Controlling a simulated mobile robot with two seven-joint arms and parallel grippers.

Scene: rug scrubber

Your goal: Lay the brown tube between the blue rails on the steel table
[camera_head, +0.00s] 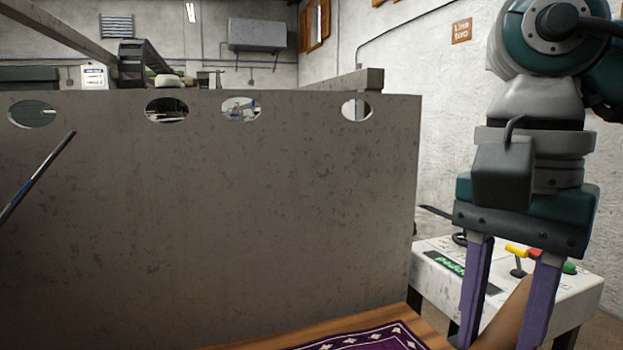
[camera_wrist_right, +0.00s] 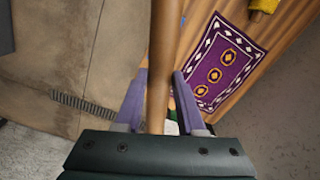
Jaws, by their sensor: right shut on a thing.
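My right gripper (camera_head: 498,343) hangs at the right of the head view with its purple fingers pointing down. The brown tube (camera_head: 512,312) is between those fingers, slanted, and runs out of the bottom of the picture. In the right wrist view the gripper (camera_wrist_right: 160,74) is shut on the tube (camera_wrist_right: 162,40), which passes between the fingers and out of the top edge. I cannot identify the blue rails or the steel table in either view. My left gripper is not in view.
A large grey panel (camera_head: 220,220) with oval holes fills the middle. A white control box (camera_head: 432,285) with coloured levers stands behind my right gripper. A purple patterned rug (camera_head: 375,338) lies on wooden slats (camera_wrist_right: 285,30). A thin dark rod (camera_head: 38,172) slants at the left.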

